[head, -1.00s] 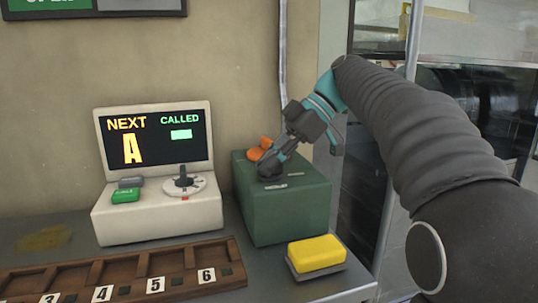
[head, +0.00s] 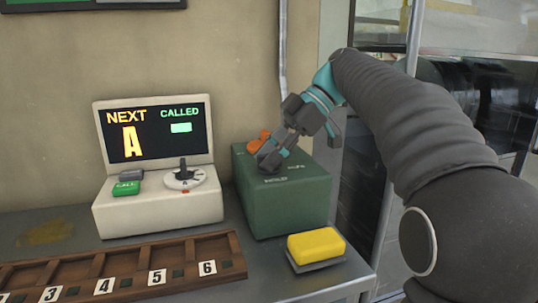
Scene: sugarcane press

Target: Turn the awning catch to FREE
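The green box (head: 290,208) stands on the counter, right of the display console. Its top carries small pale lettering that looks like HELD near the front edge and another marking, too small to read surely, farther right. An orange part (head: 258,141) shows at the back of the top, partly behind my gripper. My gripper (head: 270,159) reaches down from the upper right to the box top, left of and behind the lettering. Its fingers cover that spot, so I cannot tell the catch's position or whether they touch it. The finger gap is too small to judge.
The console (head: 155,212) has a screen reading NEXT A, a green button (head: 127,188) and a dial (head: 184,179). A numbered wooden tray (head: 180,257) lies in front. A yellow sponge-like block (head: 316,244) sits at the box's front right. A metal post stands at right.

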